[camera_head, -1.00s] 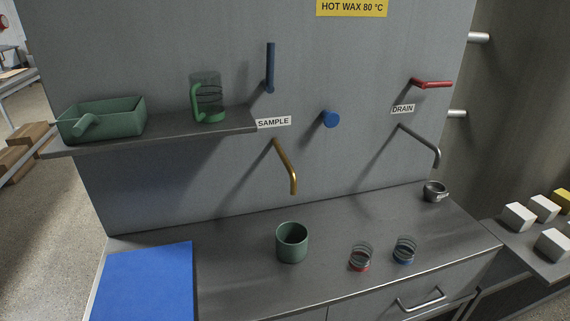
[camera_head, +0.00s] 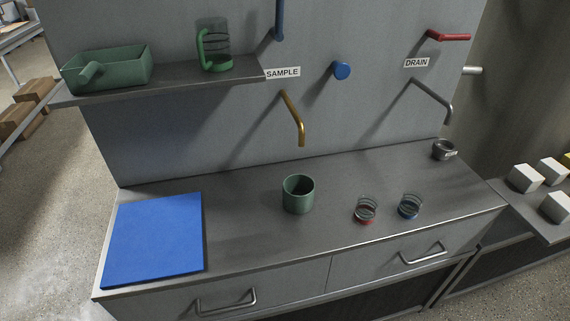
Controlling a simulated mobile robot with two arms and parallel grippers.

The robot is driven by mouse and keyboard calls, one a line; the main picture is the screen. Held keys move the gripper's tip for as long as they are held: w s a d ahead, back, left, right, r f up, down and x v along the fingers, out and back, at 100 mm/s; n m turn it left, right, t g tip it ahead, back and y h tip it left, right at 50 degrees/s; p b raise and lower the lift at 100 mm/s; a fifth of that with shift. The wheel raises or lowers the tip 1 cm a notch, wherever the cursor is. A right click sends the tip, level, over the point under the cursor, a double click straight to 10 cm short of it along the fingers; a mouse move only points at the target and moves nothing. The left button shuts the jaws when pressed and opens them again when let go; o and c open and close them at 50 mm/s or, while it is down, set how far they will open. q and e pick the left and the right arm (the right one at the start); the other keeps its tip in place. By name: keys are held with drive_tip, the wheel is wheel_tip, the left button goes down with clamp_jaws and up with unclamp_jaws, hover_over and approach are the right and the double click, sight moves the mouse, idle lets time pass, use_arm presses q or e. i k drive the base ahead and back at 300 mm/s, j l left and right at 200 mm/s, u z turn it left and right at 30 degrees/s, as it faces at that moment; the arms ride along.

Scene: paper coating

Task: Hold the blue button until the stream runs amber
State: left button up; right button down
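The round blue button (camera_head: 341,70) sticks out of the grey wall panel, right of the SAMPLE label (camera_head: 283,72). The brass spout (camera_head: 295,118) comes out below that label and bends down. No stream shows at its mouth. A green cup (camera_head: 298,195) stands upright on the counter below the spout; its inside is dark and I cannot tell what it holds. Neither of my grippers is in view.
A blue handle (camera_head: 279,20), red lever (camera_head: 449,37) and grey DRAIN spout (camera_head: 434,99) are on the panel. A small metal cup (camera_head: 443,150) and two glass jars, red-based (camera_head: 365,211) and blue-based (camera_head: 410,207), stand on the counter. A blue mat (camera_head: 154,240) lies left. The shelf (camera_head: 170,84) holds a green tray (camera_head: 107,69) and mug (camera_head: 215,46).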

sight(342, 70)
drive_tip(key=i+l+u, duration=0.1)
drive_tip(key=l+u, duration=0.3)
drive_tip(key=l, duration=0.4)
drive_tip(key=l+u, duration=0.45)
drive_tip(key=l, duration=0.3)
